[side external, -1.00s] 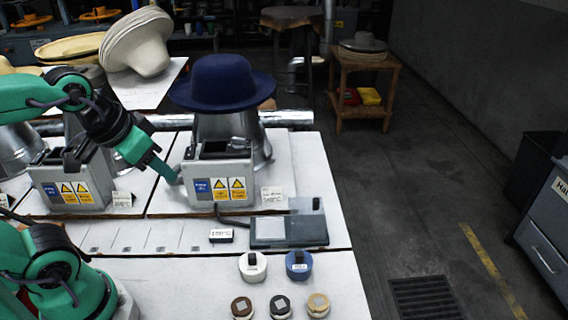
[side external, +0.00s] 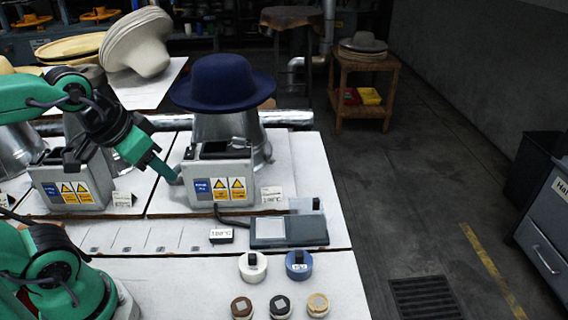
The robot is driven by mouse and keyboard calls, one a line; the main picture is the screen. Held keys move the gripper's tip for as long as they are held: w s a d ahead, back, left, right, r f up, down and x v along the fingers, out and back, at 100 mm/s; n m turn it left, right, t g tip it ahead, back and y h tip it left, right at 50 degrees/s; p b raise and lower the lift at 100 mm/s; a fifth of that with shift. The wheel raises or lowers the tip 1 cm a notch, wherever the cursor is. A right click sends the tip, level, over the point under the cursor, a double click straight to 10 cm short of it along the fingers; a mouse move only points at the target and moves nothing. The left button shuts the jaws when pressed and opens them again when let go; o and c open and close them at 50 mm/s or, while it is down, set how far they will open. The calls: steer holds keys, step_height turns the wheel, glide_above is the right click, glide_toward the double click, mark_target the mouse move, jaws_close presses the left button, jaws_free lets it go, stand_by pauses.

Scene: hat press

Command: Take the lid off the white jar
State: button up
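The white jar (side external: 253,271) stands on the near part of the white table, with its lid on and a dark knob on top. A blue jar (side external: 299,270) of like shape stands just to its right. My gripper (side external: 174,181) is in the air up and left of the white jar, beside the left side of the grey press box with the blue hat. It is well apart from the jar. The fingers are seen edge-on, so I cannot tell whether they are open or shut. Nothing shows held in them.
Several small round tins (side external: 281,306) stand in front of the jars. A flat dark device (side external: 288,232) and a small label block (side external: 222,236) lie behind them. The press box (side external: 219,185) with the blue hat (side external: 223,84) stands farther back. The table left of the jars is clear.

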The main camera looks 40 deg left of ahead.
steer(key=shift+o, duration=0.6)
steer(key=shift+w, duration=0.1)
steer(key=n+g, duration=0.6)
steer(key=n, duration=0.3)
glide_above(251, 255)
steer(key=shift+f, duration=6.5)
steer(key=shift+f, duration=1.3)
